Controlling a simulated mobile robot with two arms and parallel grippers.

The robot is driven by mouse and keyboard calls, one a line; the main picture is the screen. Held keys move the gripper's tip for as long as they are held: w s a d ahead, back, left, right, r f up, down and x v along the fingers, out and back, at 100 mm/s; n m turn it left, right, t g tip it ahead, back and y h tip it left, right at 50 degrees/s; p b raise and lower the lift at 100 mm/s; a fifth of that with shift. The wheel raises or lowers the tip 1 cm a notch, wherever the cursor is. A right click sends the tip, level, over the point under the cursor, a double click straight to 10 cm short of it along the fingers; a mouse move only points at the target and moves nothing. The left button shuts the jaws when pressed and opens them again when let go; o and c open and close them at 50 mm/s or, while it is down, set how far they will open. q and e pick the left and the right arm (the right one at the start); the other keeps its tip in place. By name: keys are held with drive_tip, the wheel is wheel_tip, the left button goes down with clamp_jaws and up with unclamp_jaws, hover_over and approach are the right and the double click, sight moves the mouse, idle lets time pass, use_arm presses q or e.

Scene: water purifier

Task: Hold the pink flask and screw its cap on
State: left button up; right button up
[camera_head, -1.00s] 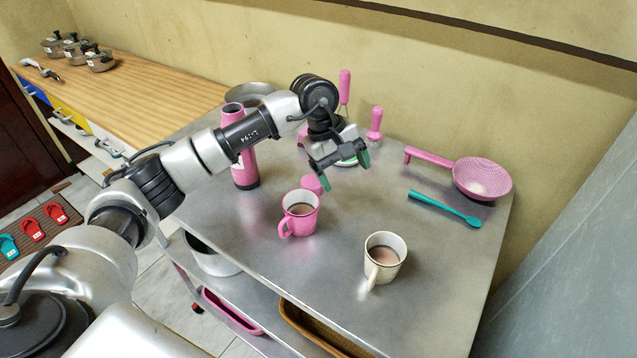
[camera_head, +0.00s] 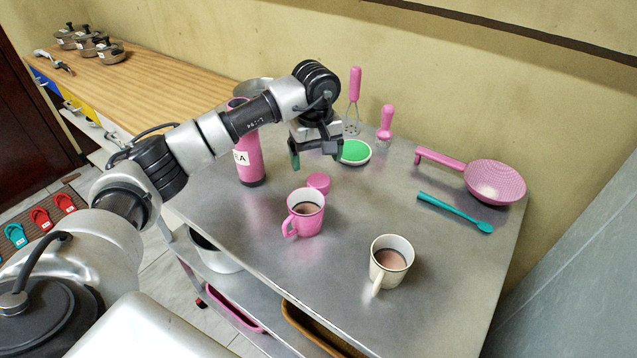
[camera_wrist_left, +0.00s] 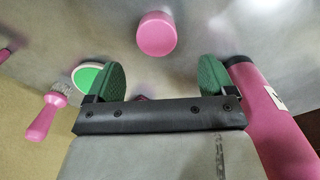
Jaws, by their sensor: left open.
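The pink flask (camera_head: 249,165) stands upright on the metal table, its upper part partly hidden behind my left forearm. In the left wrist view the flask (camera_wrist_left: 278,130) lies just outside the right-hand finger. A short pink cap (camera_head: 319,182) rests on the table right of the flask, behind the pink mug; it also shows in the left wrist view (camera_wrist_left: 156,33), ahead of the fingers. My left gripper (camera_head: 315,157) is open and empty, with its green-padded fingers pointing down above the table, near the cap and apart from it. My right gripper is out of view.
A pink mug (camera_head: 306,215) and a cream mug (camera_head: 390,264) with brown drinks stand in front. A green-topped dish (camera_head: 355,151), whisk (camera_head: 354,98) and brush (camera_head: 385,125) are behind. A pink strainer (camera_head: 495,181) and teal utensil (camera_head: 455,213) lie at right.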

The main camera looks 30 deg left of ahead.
sight(318, 179)
use_arm(q)
drive_tip(key=shift+f, duration=0.8)
drive_tip(key=shift+s+d+f+p, duration=0.1)
drive_tip(key=shift+f+p, duration=0.1)
drive_tip(key=shift+f, duration=0.7)
drive_tip(key=shift+w+d+f+p, duration=0.1)
drive_tip(key=shift+d+f+p, duration=0.1)
drive_tip(key=shift+f, duration=0.65)
drive_tip(key=shift+s+d+f+p, duration=0.1)
drive_tip(key=shift+f+p, duration=0.1)
drive_tip(key=shift+f, duration=0.7)
drive_tip(key=c, duration=1)
drive_tip(key=shift+r, duration=0.15)
